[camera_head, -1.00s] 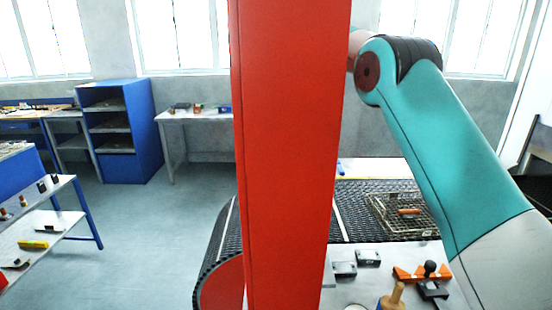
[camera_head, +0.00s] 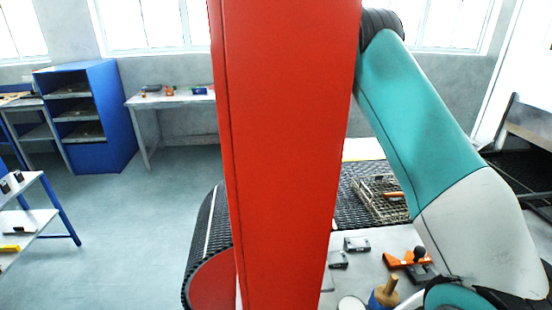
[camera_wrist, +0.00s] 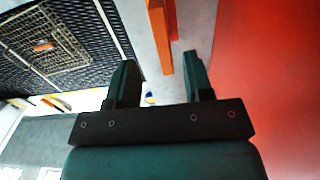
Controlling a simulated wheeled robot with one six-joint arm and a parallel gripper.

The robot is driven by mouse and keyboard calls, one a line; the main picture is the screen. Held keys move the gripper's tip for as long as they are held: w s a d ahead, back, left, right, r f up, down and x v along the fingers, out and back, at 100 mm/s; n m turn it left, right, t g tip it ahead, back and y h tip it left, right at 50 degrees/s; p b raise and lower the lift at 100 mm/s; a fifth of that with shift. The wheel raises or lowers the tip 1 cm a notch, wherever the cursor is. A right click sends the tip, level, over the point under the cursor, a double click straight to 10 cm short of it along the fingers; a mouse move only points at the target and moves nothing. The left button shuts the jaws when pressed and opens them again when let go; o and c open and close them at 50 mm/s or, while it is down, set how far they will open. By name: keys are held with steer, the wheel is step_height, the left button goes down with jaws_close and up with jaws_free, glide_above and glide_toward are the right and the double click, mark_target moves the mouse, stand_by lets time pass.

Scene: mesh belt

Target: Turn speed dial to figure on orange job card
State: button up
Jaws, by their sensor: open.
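My gripper (camera_wrist: 160,60) shows in the wrist view with its two dark green fingers apart and nothing between them that it holds. An orange bar (camera_wrist: 158,35) lies beyond the gap between the fingertips; I cannot tell what it belongs to or whether it touches them. In the head view my gripper is out of sight. I cannot make out the speed dial or the orange job card in either view. An orange piece with a black knob (camera_head: 408,260) is on the light tabletop, partly beside my arm; I cannot tell whether it is the dial.
A dark mesh belt (camera_head: 352,205) runs behind the tabletop. A wire basket (camera_head: 372,190) on it holds an orange-brown item (camera_head: 396,195). Grey blocks (camera_head: 356,244) and a wooden-handled tool (camera_head: 386,290) stand on the tabletop. Open floor (camera_head: 120,235) lies at left.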

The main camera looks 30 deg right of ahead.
step_height(320, 180, down, 5)
steer(key=p, duration=0.4)
steer(key=shift+w, duration=0.15)
steer(key=shift+f, duration=0.45)
steer(key=shift+c, duration=0.5)
jaws_close()
